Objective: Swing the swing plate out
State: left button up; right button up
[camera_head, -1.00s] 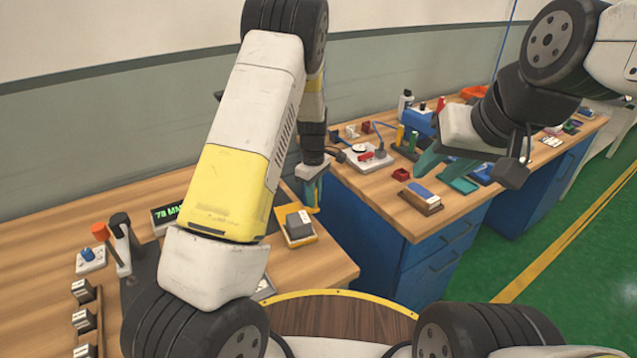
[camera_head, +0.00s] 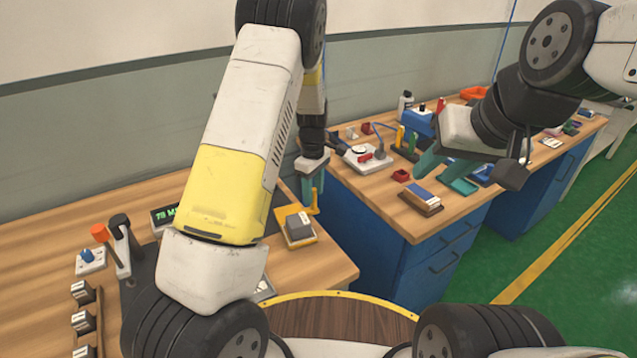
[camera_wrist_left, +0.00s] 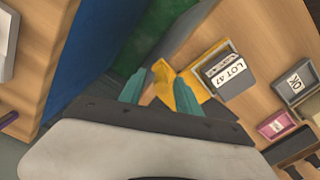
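A yellow plate (camera_head: 282,216) with an upright yellow post (camera_head: 315,204) at its right corner lies at the right end of the near bench; I take it for the swing plate. A dark grey block (camera_head: 299,225) sits on it. In the left wrist view the plate (camera_wrist_left: 222,51) carries a block labelled "LOT 47" (camera_wrist_left: 229,73), with the yellow post (camera_wrist_left: 186,97) close by my right-hand finger. My left gripper (camera_head: 312,198) is just above and beside the post, its teal fingers apart in the left wrist view (camera_wrist_left: 146,82). My right gripper (camera_head: 432,172) is open and empty over the far bench.
A wooden surface with a yellow rim (camera_head: 342,318) is in front.

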pick_arm(q)
jog(key=shift+r, duration=2.75)
jog(key=shift+r, duration=0.15)
jog(key=s+a+r+m+t+h, duration=0.1)
jog(key=s+a+r+m, duration=0.15)
jog(key=s+r, duration=0.5)
jog(key=s+a+r+m+t+h, duration=0.15)
jog(key=s+r+m, duration=0.3)
jog(key=r, duration=0.55)
jog(key=s+r+m+t, duration=0.2)
jog(key=s+m, duration=0.1)
jog(key=s, duration=0.5)
jog(key=s+a+r+m+t, duration=0.1)
jog(key=s+r+m, duration=0.2)
jog(key=s, duration=0.6)
jog(key=shift+s+a+r+t, duration=0.15)
jog(key=shift+a+t, duration=0.15)
jog(key=shift+t, duration=0.05)
